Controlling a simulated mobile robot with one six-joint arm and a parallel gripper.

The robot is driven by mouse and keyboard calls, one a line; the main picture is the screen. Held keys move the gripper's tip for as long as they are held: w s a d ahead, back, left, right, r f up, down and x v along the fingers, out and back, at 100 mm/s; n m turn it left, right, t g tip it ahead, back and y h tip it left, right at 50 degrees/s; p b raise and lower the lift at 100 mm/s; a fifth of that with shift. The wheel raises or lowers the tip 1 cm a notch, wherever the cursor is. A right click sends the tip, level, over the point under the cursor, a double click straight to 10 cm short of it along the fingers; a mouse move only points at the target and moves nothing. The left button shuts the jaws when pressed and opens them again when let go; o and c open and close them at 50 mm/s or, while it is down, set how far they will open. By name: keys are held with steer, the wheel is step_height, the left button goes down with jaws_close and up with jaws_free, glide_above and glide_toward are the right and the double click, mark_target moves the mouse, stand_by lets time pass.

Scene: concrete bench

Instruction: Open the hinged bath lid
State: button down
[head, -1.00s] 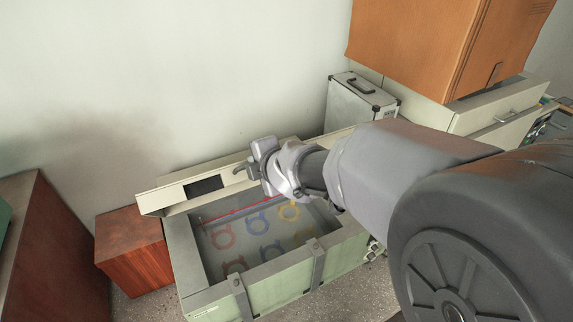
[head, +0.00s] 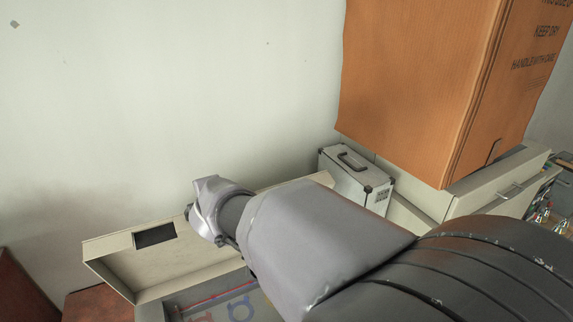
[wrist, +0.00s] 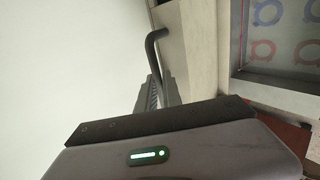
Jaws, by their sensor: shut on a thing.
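The bath lid (head: 115,265) is a beige shallow panel with a dark rectangle on its edge. It stands raised along the wall side of the bath, with its inner face showing. The bath (head: 190,293) is only partly in view at the bottom of the head view. Its grey inside with coloured ring shapes also shows in the wrist view (wrist: 285,72). My gripper (head: 192,213) is at the lid's upper edge, its fingertips mostly hidden in the head view. In the wrist view it is shut on the lid's dark bent handle (wrist: 152,42).
A pale wall rises behind the lid. A silver case (head: 355,180) and a large orange carton (head: 430,85) on a beige drawer unit (head: 480,200) stand to the right. A reddish-brown box (head: 95,305) is at lower left. My arm covers the middle.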

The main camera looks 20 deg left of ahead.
steer(key=c, duration=1.5)
jaws_free()
steer(key=p+v, duration=0.4)
steer(key=v, duration=1.3)
steer(key=shift+s+d, duration=0.2)
steer(key=shift+d, duration=0.05)
steer(key=shift+r, duration=0.15)
